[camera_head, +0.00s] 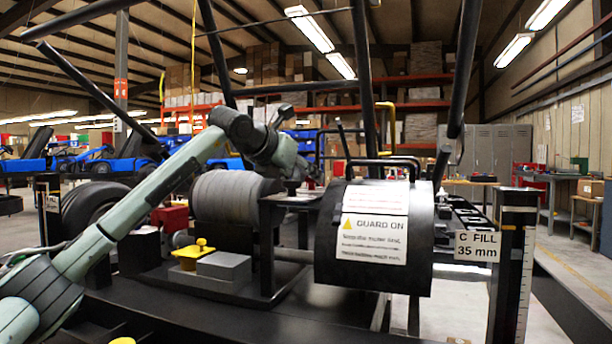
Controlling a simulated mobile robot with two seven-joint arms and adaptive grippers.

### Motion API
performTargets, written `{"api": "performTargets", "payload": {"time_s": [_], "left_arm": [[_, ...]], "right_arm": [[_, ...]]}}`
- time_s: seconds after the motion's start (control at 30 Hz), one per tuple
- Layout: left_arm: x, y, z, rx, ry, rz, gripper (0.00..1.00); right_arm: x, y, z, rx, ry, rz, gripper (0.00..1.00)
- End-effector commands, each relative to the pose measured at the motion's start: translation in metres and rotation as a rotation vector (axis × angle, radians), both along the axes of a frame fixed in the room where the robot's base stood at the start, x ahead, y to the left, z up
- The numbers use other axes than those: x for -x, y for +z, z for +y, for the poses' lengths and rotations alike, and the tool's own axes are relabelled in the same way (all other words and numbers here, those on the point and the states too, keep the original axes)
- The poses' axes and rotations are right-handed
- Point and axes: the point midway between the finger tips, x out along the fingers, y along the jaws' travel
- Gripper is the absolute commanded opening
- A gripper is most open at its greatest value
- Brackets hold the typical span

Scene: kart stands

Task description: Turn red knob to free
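My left arm comes in from the lower left and reaches over the kart stand. My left gripper (300,180) is at its far end, pointing away and down behind the grey drum, above a small dark platform (292,199). Its fingers are small and dark there, and I cannot tell whether they are open or shut. A small red patch (312,184) shows right beside the fingertips; it may be the red knob, but its shape and setting are too small to read. A red block (172,218) sits farther left, behind my forearm. My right gripper is not in view.
A black guard cover (330,235) with a "GUARD ON" label stands right of the gripper. A grey drum (225,198) is left of it. A yellow block with a knob (195,254) and a grey block (224,266) sit in front. Black frame tubes (364,85) rise around the gripper.

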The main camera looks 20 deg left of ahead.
Motion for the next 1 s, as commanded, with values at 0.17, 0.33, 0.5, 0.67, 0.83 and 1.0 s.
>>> {"api": "performTargets", "payload": {"time_s": [0.17,0.33,0.5,0.67,0.83,1.0], "left_arm": [[0.0,0.0,0.0,0.0,0.0,0.0,0.46],[0.0,0.0,0.0,0.0,0.0,0.001,0.46],[0.007,0.003,0.002,0.0,0.0,0.0,0.46],[0.032,0.014,0.009,0.0,0.0,-0.002,0.46],[0.065,0.028,0.018,-0.001,0.001,-0.002,0.46],[0.092,0.04,0.024,-0.001,0.001,-0.002,0.46]], "right_arm": [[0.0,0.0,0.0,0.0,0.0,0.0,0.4],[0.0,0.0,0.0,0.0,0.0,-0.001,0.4],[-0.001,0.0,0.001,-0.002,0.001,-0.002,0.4],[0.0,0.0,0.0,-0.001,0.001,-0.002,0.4],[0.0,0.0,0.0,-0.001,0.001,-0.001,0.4],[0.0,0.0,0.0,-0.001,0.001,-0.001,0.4]]}}
